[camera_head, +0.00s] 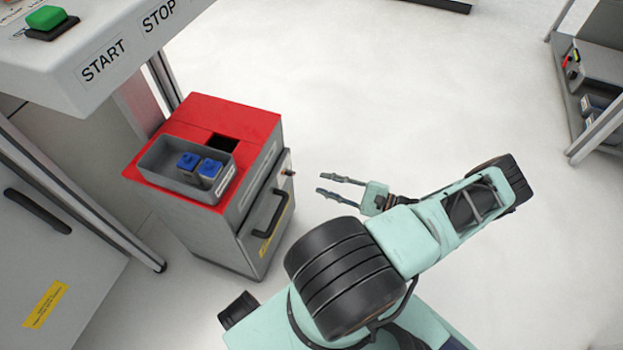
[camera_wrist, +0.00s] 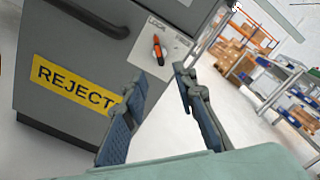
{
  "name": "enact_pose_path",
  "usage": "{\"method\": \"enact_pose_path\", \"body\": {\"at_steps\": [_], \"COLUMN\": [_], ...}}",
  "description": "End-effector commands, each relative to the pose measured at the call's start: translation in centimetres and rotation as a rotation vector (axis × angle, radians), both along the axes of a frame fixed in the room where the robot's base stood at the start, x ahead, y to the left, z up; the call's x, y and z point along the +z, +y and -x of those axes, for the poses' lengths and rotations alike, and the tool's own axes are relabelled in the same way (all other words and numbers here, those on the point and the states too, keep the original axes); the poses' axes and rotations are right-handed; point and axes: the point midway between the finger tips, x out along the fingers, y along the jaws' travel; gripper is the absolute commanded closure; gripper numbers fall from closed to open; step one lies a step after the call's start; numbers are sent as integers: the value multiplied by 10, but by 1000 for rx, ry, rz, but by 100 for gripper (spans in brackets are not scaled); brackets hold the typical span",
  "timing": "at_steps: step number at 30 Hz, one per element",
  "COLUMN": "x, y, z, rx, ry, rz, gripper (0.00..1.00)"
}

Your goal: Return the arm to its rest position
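My gripper (camera_head: 330,187) is in the middle of the head view, to the right of the reject cabinet, over bare floor. In the wrist view my gripper (camera_wrist: 160,98) has its two fingers apart with nothing between them. My pale green arm is folded from the lower middle toward the right. The grey cabinet (camera_head: 262,215) with a red top stands left of the fingers, with a gap between. In the wrist view the cabinet (camera_wrist: 60,115) shows its yellow REJECT label and dark handle behind the fingers.
A grey tray (camera_head: 160,172) on the red top holds two blue-topped parts (camera_head: 188,162). A START/STOP panel (camera_head: 105,60) juts out at the upper left. A shelf unit (camera_head: 590,75) is at the right. Floor is clear above the arm.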

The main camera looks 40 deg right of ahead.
Motion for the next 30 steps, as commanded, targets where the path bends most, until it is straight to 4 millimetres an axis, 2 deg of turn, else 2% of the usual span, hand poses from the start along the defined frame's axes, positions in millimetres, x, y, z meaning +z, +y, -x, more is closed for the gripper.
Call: {"method": "enact_pose_path", "body": {"at_steps": [3,7,24,30], "x": [0,0,0,7], "y": [-6,-8,-8,1], "z": [11,15,15,11], "rx": [0,1,6,126], "ry": [-1,0,3,99], "rz": [1,0,1,36], "gripper": [74,74,74,74]}}
